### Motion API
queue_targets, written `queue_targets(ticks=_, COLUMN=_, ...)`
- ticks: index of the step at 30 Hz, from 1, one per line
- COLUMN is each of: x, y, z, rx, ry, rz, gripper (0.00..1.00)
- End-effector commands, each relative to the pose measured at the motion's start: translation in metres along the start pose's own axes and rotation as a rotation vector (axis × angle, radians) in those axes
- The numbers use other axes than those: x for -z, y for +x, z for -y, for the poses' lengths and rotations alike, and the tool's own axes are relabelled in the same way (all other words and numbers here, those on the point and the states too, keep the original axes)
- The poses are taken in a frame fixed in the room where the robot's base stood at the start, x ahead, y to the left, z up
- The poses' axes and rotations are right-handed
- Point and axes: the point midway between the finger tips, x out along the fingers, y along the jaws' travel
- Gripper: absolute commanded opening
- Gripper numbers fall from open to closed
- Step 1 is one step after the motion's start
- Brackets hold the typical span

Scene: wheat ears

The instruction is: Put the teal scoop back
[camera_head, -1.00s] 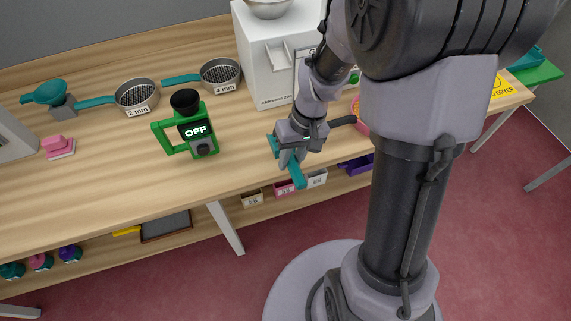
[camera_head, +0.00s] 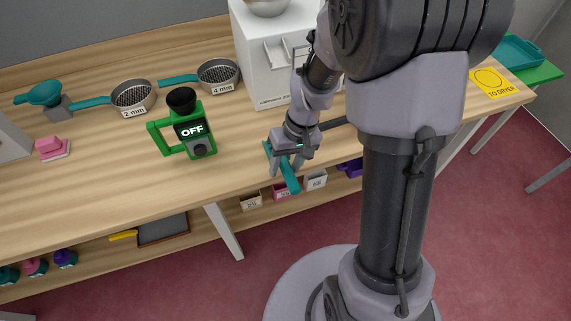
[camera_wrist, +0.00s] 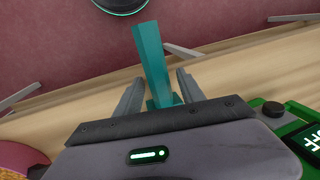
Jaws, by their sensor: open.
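A teal scoop (camera_head: 290,180) lies at the front edge of the wooden bench, its handle pointing out past the edge. Its far part is largely hidden under my gripper. My gripper (camera_head: 286,169) is open above it, with a finger on either side of the handle. In the wrist view the teal handle (camera_wrist: 152,55) runs between the two spread fingers of my gripper (camera_wrist: 158,88). I cannot tell whether a finger touches it.
A green device reading OFF (camera_head: 192,132) stands left of my gripper. Two sieves (camera_head: 132,97) with teal handles, a teal funnel-like piece (camera_head: 45,92) and a pink block (camera_head: 52,146) are further left. A white machine (camera_head: 268,65) stands behind. Small labelled bins (camera_head: 281,192) are below the edge.

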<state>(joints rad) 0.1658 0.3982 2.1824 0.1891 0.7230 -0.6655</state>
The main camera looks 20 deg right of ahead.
Motion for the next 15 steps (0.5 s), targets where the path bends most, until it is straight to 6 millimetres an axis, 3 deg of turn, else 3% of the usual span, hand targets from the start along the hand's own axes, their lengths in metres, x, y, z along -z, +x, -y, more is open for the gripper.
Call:
queue_targets(ticks=4, x=0.001, y=-0.020, z=0.002, rx=0.000, ry=0.000, rz=-0.003, gripper=0.46)
queue_targets(ticks=9, x=0.001, y=-0.071, z=0.002, rx=-0.001, ry=0.001, rz=-0.005, gripper=0.46)
queue_targets(ticks=15, x=0.001, y=-0.114, z=0.001, rx=0.000, ry=0.002, rz=-0.002, gripper=0.46)
